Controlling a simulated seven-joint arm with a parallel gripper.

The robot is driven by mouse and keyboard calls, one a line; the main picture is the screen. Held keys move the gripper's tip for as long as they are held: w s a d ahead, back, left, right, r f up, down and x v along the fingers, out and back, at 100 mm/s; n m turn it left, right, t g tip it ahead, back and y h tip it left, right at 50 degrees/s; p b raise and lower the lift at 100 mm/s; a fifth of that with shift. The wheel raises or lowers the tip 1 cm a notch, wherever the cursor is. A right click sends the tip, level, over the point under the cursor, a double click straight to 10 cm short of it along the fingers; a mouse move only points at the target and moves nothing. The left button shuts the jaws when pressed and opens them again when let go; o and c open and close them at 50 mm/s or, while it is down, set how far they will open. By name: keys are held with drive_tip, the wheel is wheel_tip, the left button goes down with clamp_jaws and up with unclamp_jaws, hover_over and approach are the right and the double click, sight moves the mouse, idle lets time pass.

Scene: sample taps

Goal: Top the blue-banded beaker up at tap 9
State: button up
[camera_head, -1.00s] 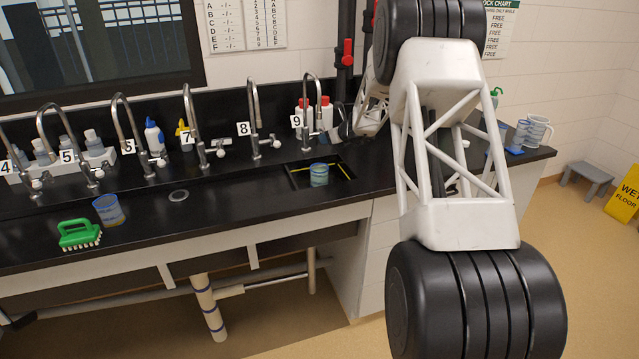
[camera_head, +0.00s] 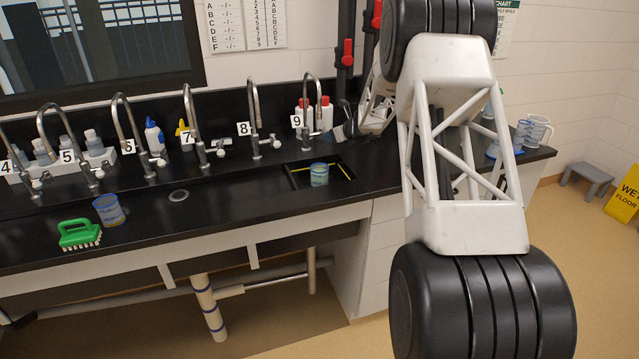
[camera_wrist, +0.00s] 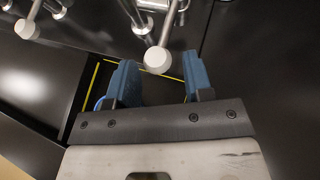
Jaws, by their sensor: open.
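A beaker with blue and greenish bands (camera_head: 319,175) stands upright in the yellow-marked recess below tap 9 (camera_head: 307,100). A blue curved edge, probably its rim, shows beside the left finger in the wrist view (camera_wrist: 98,103); the rest is hidden there. My gripper (camera_head: 338,130) is open and empty just right of tap 9. In the wrist view my gripper (camera_wrist: 160,82) has its blue fingers apart, with a pale round-ended tap part (camera_wrist: 157,60) just beyond and between the tips. I cannot tell whether they touch. The water level is too small to read.
Another blue-rimmed beaker (camera_head: 108,210) and a green brush (camera_head: 79,233) are on the counter at left. Red-capped bottles (camera_head: 326,112) stand behind tap 9. Other taps line the back to the left.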

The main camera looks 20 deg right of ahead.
drive_tip(key=shift+v, duration=2.5)
drive_tip(key=s+a+r+n+g, duration=0.2)
drive_tip(key=s+a+r+n, duration=0.4)
drive_tip(key=s, duration=0.4)
drive_tip(key=s+a+r+n+g, duration=0.2)
drive_tip(key=s+a+r+n, duration=0.25)
drive_tip(key=s+a, duration=0.5)
drive_tip(key=s+a+r+n+g, duration=0.1)
drive_tip(key=s+a+r+n, duration=0.3)
drive_tip(key=s+a+n, duration=0.45)
drive_tip(key=s+a+f+n+g+h, duration=0.1)
drive_tip(key=s+n, duration=0.5)
drive_tip(key=s, duration=1.3)
drive_tip(key=s+a+f+n+g+h, duration=0.1)
drive_tip(key=s+n, duration=0.5)
drive_tip(key=s, duration=1.3)
drive_tip(key=f+g+h, duration=0.1)
drive_tip(key=h, duration=0.1)
drive_tip(key=shift+h, duration=0.4)
